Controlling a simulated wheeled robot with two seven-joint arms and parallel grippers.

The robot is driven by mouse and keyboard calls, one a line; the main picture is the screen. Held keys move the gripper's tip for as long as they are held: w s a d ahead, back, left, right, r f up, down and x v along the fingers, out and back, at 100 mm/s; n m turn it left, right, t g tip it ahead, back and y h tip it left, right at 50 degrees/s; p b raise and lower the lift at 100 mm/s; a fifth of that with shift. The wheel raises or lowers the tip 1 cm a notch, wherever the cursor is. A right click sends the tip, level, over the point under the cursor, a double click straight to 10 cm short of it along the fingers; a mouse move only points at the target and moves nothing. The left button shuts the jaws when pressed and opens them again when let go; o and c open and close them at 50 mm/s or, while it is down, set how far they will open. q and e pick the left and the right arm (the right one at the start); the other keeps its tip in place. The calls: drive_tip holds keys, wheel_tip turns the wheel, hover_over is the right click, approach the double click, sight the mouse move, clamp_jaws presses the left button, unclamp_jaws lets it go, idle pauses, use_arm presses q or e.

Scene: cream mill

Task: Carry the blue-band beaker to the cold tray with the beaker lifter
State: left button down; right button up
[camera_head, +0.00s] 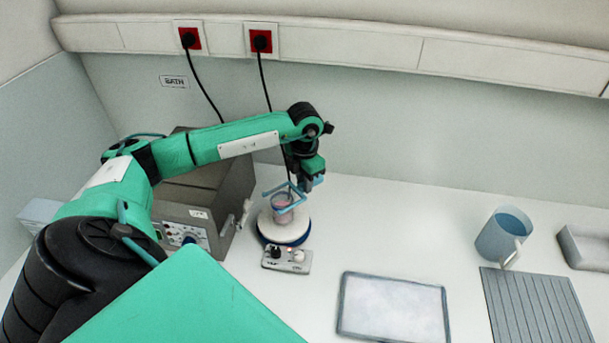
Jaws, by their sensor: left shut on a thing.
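My left gripper (308,180) points down over the round heating plate (286,233) and is shut on a blue lifter (283,188). The lifter's thin blue frame is around or just above the rim of a small beaker (283,207) with pinkish contents. The beaker appears upright on the white top of the plate; I cannot tell whether the lifter bears it. Its band is too small to make out clearly. A flat, frosted pale tray with a dark rim (341,305), likely the cold tray, lies empty at front centre. My right gripper is out of view.
A control box (288,258) sits in front of the plate, and a grey bath unit (185,219) stands left behind my arm. A blue-grey mug (503,235), ribbed mat (538,305) and grey tray (585,248) are at right. The bench between is clear.

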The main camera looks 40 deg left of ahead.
use_arm(q)
drive_tip(key=shift+r+p, duration=1.7)
drive_tip(key=shift+r, duration=2.05)
